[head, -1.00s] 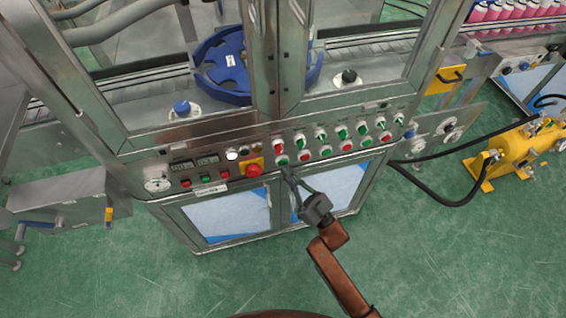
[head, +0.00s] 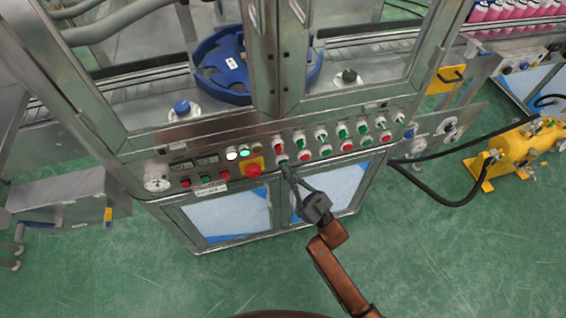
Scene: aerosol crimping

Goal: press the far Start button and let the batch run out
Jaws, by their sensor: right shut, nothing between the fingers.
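The grey machine's front panel (head: 225,170) carries a row of red and green buttons and switches. I cannot tell whether the tips touch that button. Button labels are too small to read, so I cannot tell which is the far Start button. My left gripper is not in view.
A red emergency button (head: 253,170) on a yellow plate sits left of my gripper. A blue star wheel (head: 215,76) is behind the frame. A yellow pump (head: 525,145) with black hoses stands at right. Green floor in front is clear.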

